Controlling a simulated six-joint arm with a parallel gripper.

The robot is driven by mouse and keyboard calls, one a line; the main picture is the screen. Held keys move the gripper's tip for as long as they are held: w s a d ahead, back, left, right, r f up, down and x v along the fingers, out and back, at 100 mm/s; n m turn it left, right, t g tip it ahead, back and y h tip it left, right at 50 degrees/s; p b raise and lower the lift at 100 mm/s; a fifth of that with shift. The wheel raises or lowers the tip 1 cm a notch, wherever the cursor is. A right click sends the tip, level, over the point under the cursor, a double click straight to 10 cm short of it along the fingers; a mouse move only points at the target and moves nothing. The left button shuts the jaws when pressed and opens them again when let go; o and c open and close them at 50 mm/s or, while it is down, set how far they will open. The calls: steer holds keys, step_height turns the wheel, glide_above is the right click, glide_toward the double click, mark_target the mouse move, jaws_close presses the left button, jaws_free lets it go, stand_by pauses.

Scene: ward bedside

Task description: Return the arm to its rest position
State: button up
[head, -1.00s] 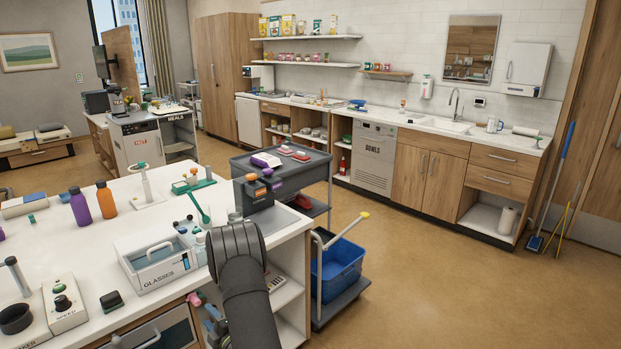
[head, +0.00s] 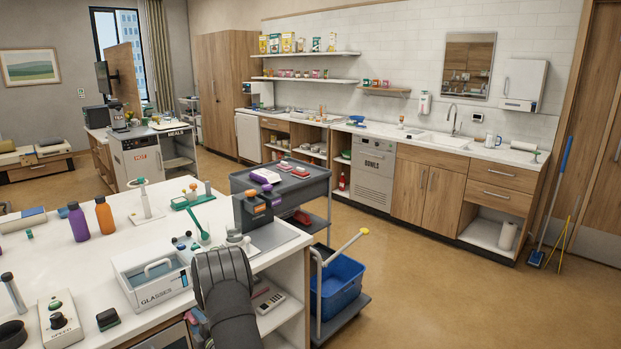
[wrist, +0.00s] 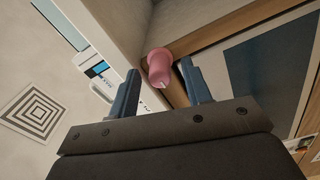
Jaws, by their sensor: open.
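My gripper (wrist: 160,72) shows in the wrist view with its two blue-grey fingers apart. A pink, rounded piece (wrist: 159,64) shows in the gap between the fingertips, seemingly beyond them; I see no finger closed on it. It is close to a wooden edge, and I cannot tell whether anything touches it. In the head view my dark arm (head: 224,290) is bent low beside the near end of the white counter (head: 100,252). The gripper is mostly hidden there behind the arm and counter edge.
The box marked GLASSES (head: 152,280) stands on the counter just left of my arm. A grey cart (head: 315,188) and a blue bucket (head: 340,285) on a trolley stand to the right. The brown floor (head: 450,290) farther right is clear.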

steer(key=v, duration=1.7)
steer(key=x, duration=1.7)
steer(key=shift+w+a, duration=0.15)
steer(key=shift+m, duration=0.5)
steer(key=m, duration=0.7)
steer(key=shift+m, duration=0.4)
steer(key=m, duration=0.3)
steer(key=shift+m, duration=2.6)
